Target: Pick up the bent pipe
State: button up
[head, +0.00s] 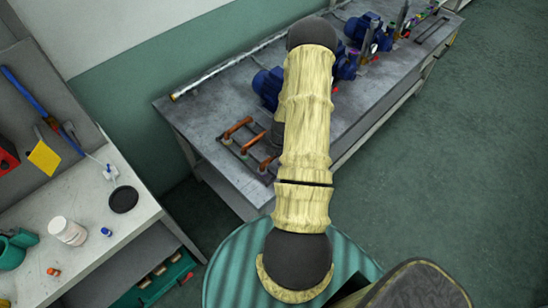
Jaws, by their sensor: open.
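Several copper-coloured bent pipes lie side by side in a dark rack on the near left end of the grey metal bench (205,115). The far one (237,127) and the middle one (253,142) show clearly. The nearest (266,163) is partly covered by my arm. I cannot tell which one is the task's pipe. My arm, in a pale yellow sleeve, reaches up over the bench just right of the rack. My gripper is not in view; the arm hides part of the bench behind it.
Blue pumps (268,88) stand along the bench, with a silver pipe (228,68) along its back edge. At left, a white worktable (88,185) holds a white jar (67,230), a black disc (123,199) and a teal vise (14,248). The floor at right is clear.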

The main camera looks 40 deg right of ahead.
jog(key=shift+c, duration=0.2)
grip_shut()
jog(key=shift+r, duration=0.15)
notch_tip(320, 180, up, 10)
jog(key=shift+f+b, duration=0.1)
jog(key=shift+b, duration=0.7)
dwell(0.3)
